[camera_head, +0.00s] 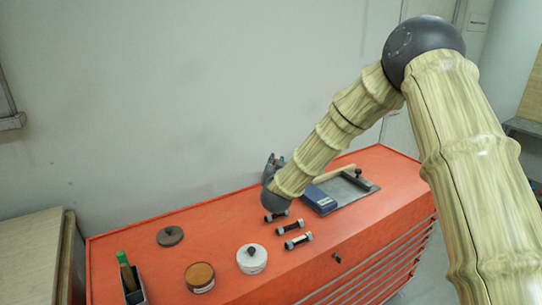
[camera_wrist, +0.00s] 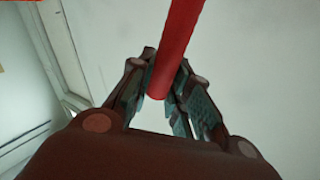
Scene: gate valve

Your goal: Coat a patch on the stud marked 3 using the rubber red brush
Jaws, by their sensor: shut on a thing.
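My gripper (camera_wrist: 164,82) is shut on a red handle (camera_wrist: 178,40), which I take to be the red brush; its bristles are out of view. In the head view my gripper (camera_head: 272,166) is above the far side of the orange bench, largely hidden behind my arm, and the brush cannot be made out. Three short studs lie on the bench: a back one (camera_head: 276,215) just below my wrist, a middle one (camera_head: 290,227) and a front one (camera_head: 298,241). Their number marks are too small to read.
On the orange bench top (camera_head: 215,225) are an open brown-filled tin (camera_head: 200,277), a white lidded pot (camera_head: 252,259), a brown lid (camera_head: 170,236) and a black holder (camera_head: 134,286) with a green-tipped tool. A blue box (camera_head: 320,200) and grey tray (camera_head: 345,188) stand right of the studs.

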